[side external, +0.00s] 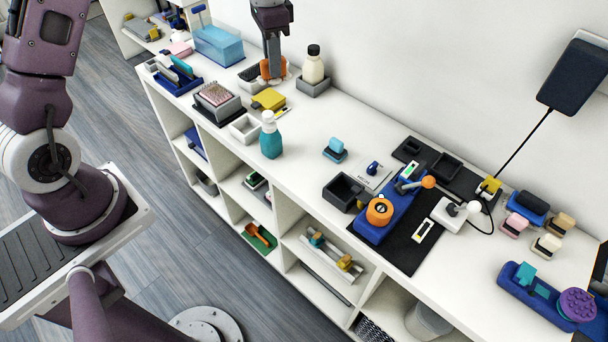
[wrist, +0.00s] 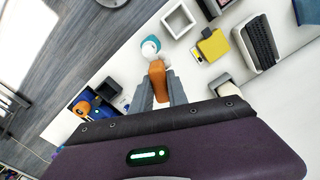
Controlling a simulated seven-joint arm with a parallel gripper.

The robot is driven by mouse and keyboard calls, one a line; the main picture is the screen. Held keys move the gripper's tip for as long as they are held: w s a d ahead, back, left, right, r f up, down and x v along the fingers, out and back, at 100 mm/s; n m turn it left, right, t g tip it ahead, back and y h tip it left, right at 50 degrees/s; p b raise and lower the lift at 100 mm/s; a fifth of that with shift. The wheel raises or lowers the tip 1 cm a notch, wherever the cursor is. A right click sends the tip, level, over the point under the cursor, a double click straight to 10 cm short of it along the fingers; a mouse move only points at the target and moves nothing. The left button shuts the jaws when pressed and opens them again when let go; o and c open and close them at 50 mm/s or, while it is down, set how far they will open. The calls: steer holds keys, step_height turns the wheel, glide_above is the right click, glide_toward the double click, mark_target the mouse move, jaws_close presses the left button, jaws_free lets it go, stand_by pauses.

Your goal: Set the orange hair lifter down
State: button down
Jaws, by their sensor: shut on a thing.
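The orange hair lifter (wrist: 158,78) is between the two grey fingers of my gripper (wrist: 163,88) in the wrist view. In the side external view my gripper (side external: 272,74) hangs over the far part of the white counter, shut on the orange hair lifter (side external: 265,69), whose orange shows on both sides of the fingers. The fingers hide its middle. I cannot tell whether its lower end touches the counter (side external: 345,120).
A cream bottle (side external: 313,68) in a grey holder stands close right of my gripper. A dark tray (side external: 250,77) is close left, and a yellow block (side external: 269,99) is in front. A teal spray bottle (side external: 271,138) stands nearer the counter's front edge. Bare counter lies right of it.

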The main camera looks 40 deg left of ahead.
steer(key=s+d+m, duration=0.4)
steer(key=d, duration=0.9)
steer(key=f, duration=2)
steer(key=shift+a, duration=0.2)
steer(key=shift+f, duration=0.15)
steer(key=c, duration=1.3)
jaws_free()
